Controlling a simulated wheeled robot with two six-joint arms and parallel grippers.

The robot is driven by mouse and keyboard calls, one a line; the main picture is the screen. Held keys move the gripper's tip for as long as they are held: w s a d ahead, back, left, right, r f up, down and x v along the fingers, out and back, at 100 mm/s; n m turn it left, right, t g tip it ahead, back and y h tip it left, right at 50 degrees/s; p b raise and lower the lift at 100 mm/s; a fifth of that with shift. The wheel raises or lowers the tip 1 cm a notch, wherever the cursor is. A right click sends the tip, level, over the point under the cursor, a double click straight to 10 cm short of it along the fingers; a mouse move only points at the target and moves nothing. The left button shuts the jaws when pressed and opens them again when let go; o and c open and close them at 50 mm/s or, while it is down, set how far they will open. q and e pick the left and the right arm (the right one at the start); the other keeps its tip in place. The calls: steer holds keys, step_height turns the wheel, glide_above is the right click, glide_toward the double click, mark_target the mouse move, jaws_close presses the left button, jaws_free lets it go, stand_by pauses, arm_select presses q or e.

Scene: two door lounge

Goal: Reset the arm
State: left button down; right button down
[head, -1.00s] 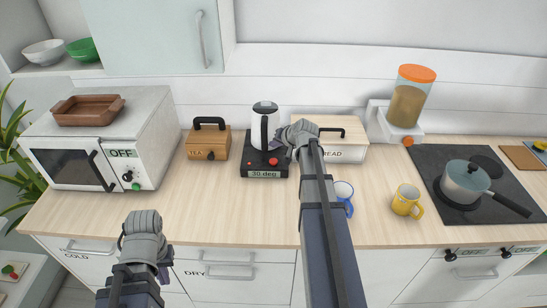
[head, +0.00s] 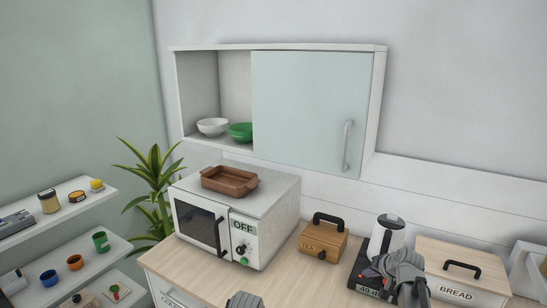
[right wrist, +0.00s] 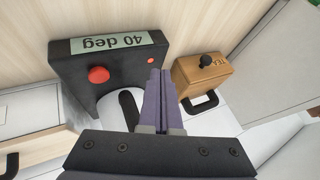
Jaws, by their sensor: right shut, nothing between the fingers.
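My right gripper (head: 373,272) is at the front of the black kettle base (head: 360,284) in the head view, partly covering it. In the right wrist view its fingers (right wrist: 158,75) are together with nothing between them, beside the kettle base (right wrist: 75,62). The base has a red knob (right wrist: 98,75) and a display (right wrist: 107,42) reading 40 deg. The white kettle (head: 385,236) stands upright on it. Only the grey top of my left arm's end (head: 243,300) shows at the bottom edge of the head view; its fingers are hidden.
A wooden tea box (head: 322,243) stands left of the kettle, and a bread box (head: 462,272) right of it. A microwave (head: 266,222) with a brown dish (head: 229,180) on top is farther left. A wall cabinet (head: 305,110) hangs above. Shelves (head: 60,218) are at far left.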

steer(key=s+a+f+n+g, duration=0.1)
steer(key=s+a, duration=0.2)
steer(key=a, duration=0.3)
steer(key=s+a+f+n+g, duration=0.1)
steer(key=s+a+n, duration=0.1)
steer(key=a, duration=0.3)
steer(key=s+a+f+n+g, duration=0.1)
steer(key=s+a+g, duration=0.1)
steer(key=s+a, duration=0.2)
steer(key=shift+a+f+n, duration=0.2)
steer(key=shift+a+n, duration=0.1)
steer(key=shift+a, duration=1.05)
steer(key=s+a, duration=0.2)
steer(key=s+a+n+g, duration=0.1)
steer(key=s+a, duration=0.1)
steer(key=s+a+f+n+g, duration=0.1)
steer(key=s+a, duration=0.1)
steer(key=s, duration=0.1)
steer(key=shift+a+h, duration=0.1)
steer(key=shift+h, duration=0.3)
steer(key=s+a+n+g+h, duration=0.2)
steer(key=s+a+n, duration=0.1)
steer(key=s, duration=0.6)
steer(key=shift+a, duration=0.65)
